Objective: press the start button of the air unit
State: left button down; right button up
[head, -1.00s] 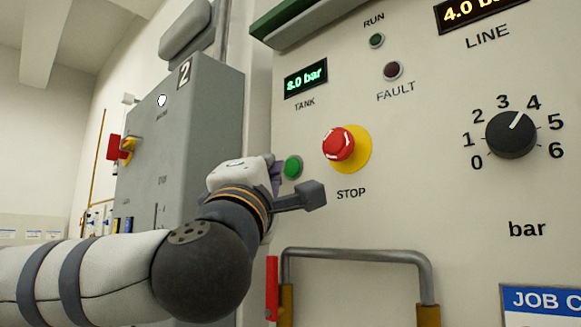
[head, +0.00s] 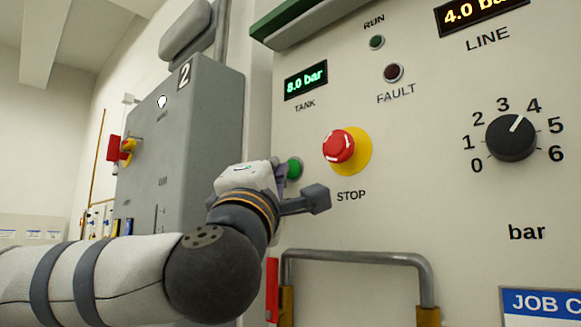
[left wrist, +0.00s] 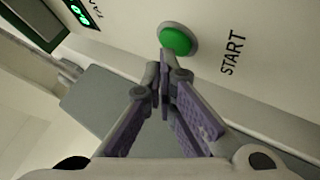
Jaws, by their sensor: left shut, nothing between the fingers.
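The green start button (head: 294,169) sits on the cream panel of the air unit (head: 410,215), left of the red stop button (head: 339,146) on its yellow disc. In the left wrist view the start button (left wrist: 176,41) shows next to the word START. My left gripper (head: 281,167) is right at the button's left side in the head view. In the left wrist view my left gripper (left wrist: 163,60) is shut and empty, its fingertips just below the button's edge. Whether they touch it I cannot tell. My right gripper is not in view.
A bent metal handle (head: 355,257) stands out from the panel below the stop button. A pressure dial (head: 511,137) is at the right. The run lamp (head: 377,42) and fault lamp (head: 393,72) are dark. A grey cabinet (head: 180,150) stands behind my left arm.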

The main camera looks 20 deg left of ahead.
pick_arm(q)
jog(key=shift+w+d, duration=0.1)
jog(key=shift+w, duration=0.3)
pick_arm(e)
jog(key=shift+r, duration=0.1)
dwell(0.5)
pick_arm(q)
jog(key=shift+s, duration=0.1)
jog(key=shift+s+a+p, duration=0.25)
jog(key=shift+s+p, duration=0.05)
jog(key=shift+s, duration=0.4)
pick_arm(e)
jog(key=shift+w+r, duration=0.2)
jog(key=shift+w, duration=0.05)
pick_arm(q)
jog(key=s, duration=0.1)
jog(key=s+a+p, duration=0.1)
jog(key=s, duration=0.2)
jog(key=shift+s+a, duration=0.35)
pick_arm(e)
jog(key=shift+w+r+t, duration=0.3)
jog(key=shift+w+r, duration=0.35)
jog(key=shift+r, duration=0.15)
